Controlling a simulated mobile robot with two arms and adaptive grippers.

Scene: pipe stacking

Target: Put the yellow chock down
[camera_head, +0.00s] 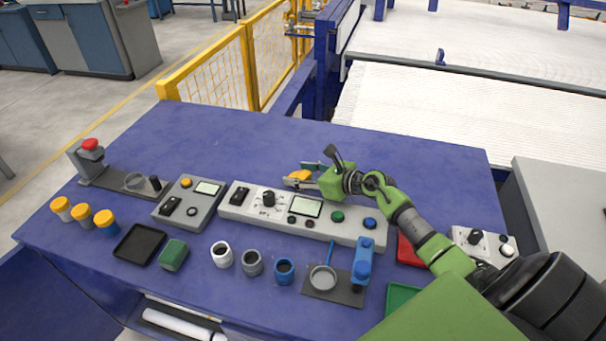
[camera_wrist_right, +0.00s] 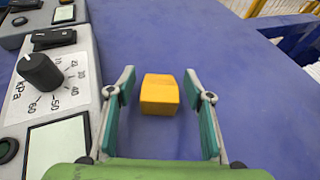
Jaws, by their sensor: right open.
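The yellow chock (camera_wrist_right: 160,95) rests on the blue table between the open fingers of my right gripper (camera_wrist_right: 160,112), with a gap on both sides in the right wrist view. In the head view, the chock (camera_head: 299,176) shows at the fingertips of my right gripper (camera_head: 300,180), behind the long grey control panel. My right arm reaches in from the lower right over the panel's right part. My left gripper does not show.
The long control panel (camera_head: 280,215) with knob, screen and buttons lies close in front of the chock. Several cups, a black tray (camera_head: 140,244) and a green block (camera_head: 173,255) stand nearer the front edge. The blue table (camera_head: 240,140) is clear behind the panel.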

